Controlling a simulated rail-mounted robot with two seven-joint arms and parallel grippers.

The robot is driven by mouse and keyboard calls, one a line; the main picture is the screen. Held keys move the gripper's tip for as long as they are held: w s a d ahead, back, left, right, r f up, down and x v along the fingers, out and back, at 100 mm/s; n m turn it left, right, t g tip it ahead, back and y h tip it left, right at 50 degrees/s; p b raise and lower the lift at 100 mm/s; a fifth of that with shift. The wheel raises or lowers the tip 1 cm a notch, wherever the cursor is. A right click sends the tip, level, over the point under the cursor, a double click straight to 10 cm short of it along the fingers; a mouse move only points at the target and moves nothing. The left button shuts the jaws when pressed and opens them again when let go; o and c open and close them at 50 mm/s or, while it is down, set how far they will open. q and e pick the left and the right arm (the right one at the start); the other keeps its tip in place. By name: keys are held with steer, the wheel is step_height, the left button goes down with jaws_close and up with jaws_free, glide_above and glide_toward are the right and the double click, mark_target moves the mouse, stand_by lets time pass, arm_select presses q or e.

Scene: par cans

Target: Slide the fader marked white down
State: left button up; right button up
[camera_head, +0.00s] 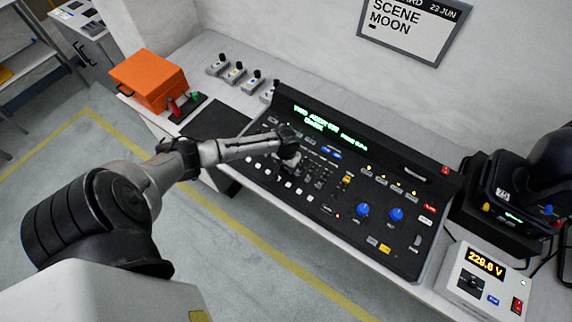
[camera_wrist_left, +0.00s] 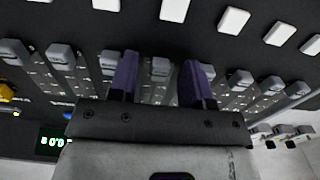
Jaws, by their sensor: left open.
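The black lighting console (camera_head: 322,217) lies on the bench in the head view, with a bank of faders near its middle. My left gripper (camera_head: 289,160) is over that bank and hides part of it. In the left wrist view my left gripper (camera_wrist_left: 161,76) is open, its two purple fingers apart. One grey fader cap (camera_wrist_left: 160,67) shows between the fingers; I cannot tell whether they touch it. Several similar caps stand in a row to both sides. No label reading white is legible, so I cannot tell which fader is marked white. My right gripper is not in view.
White buttons (camera_wrist_left: 233,20) line the console beside the faders. Blue knobs (camera_head: 362,210) sit to its right. An orange case (camera_head: 148,80) and small switch boxes (camera_head: 235,72) stand at the bench's back left. A power meter box (camera_head: 484,281) stands at the right.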

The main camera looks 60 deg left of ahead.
arm_select(q)
step_height(320, 180, up, 14)
steer(key=p, duration=0.1)
steer(key=shift+f, duration=0.15)
stand_by(0.3)
stand_by(0.3)
